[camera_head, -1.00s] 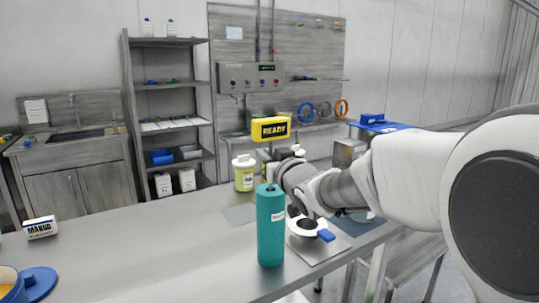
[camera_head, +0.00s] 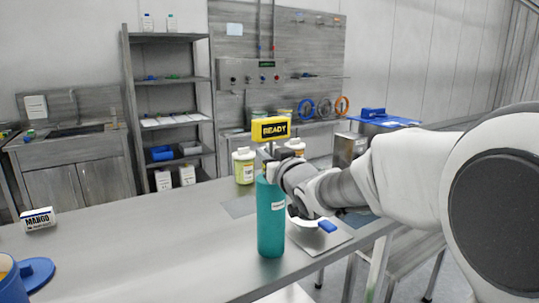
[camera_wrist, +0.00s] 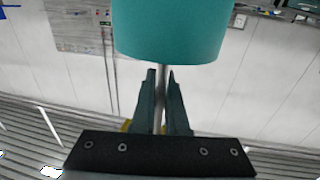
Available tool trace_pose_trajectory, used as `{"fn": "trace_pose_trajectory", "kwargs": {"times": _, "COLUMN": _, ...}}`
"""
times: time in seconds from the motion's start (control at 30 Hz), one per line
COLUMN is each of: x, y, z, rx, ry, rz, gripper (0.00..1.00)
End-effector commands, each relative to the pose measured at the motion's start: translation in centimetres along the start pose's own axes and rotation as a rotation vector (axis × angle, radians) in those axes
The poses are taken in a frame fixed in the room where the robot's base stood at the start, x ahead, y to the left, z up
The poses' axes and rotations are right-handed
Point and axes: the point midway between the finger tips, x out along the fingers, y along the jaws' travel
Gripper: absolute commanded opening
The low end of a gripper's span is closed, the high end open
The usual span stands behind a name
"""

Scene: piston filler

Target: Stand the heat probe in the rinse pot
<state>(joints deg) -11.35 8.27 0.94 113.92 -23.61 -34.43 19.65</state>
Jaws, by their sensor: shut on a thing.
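The heat probe has a yellow head reading READY (camera_head: 270,129) on a thin metal stem, and it stands about upright above the rinse pot. The rinse pot (camera_head: 271,222) is a tall teal cylinder with a small white label, upright near the bench's front edge. My gripper (camera_wrist: 161,80) is shut on the stem in the wrist view. There the stem runs to the rim of the teal pot (camera_wrist: 172,30) and its lower end is hidden. It looks inside or just behind the rim; I cannot tell which.
A blue-handled item (camera_head: 326,226) lies on a pale mat right of the pot, partly behind my arm. A yellow-green jar (camera_head: 244,167) stands behind. A MANGO box (camera_head: 38,219) and a blue lid (camera_head: 37,272) are at the left. The bench between is clear.

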Motion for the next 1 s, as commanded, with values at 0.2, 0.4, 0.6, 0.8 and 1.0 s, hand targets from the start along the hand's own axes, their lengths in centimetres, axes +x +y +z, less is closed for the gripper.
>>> {"fn": "trace_pose_trajectory", "kwargs": {"times": 0.2, "x": 0.0, "y": 0.0, "z": 1.4, "rx": 0.0, "ry": 0.001, "rz": 0.0, "gripper": 0.0}}
{"fn": "trace_pose_trajectory", "kwargs": {"times": 0.4, "x": 0.0, "y": 0.0, "z": 2.4, "rx": 0.0, "ry": 0.001, "rz": 0.0, "gripper": 0.0}}
{"fn": "trace_pose_trajectory", "kwargs": {"times": 0.6, "x": 0.0, "y": 0.0, "z": 3.4, "rx": 0.0, "ry": 0.001, "rz": 0.0, "gripper": 0.0}}
{"fn": "trace_pose_trajectory", "kwargs": {"times": 0.8, "x": 0.0, "y": 0.0, "z": 4.4, "rx": 0.0, "ry": 0.001, "rz": 0.0, "gripper": 0.0}}
{"fn": "trace_pose_trajectory", "kwargs": {"times": 1.0, "x": 0.0, "y": 0.0, "z": 5.7, "rx": 0.001, "ry": -0.006, "rz": 0.001, "gripper": 0.0}}
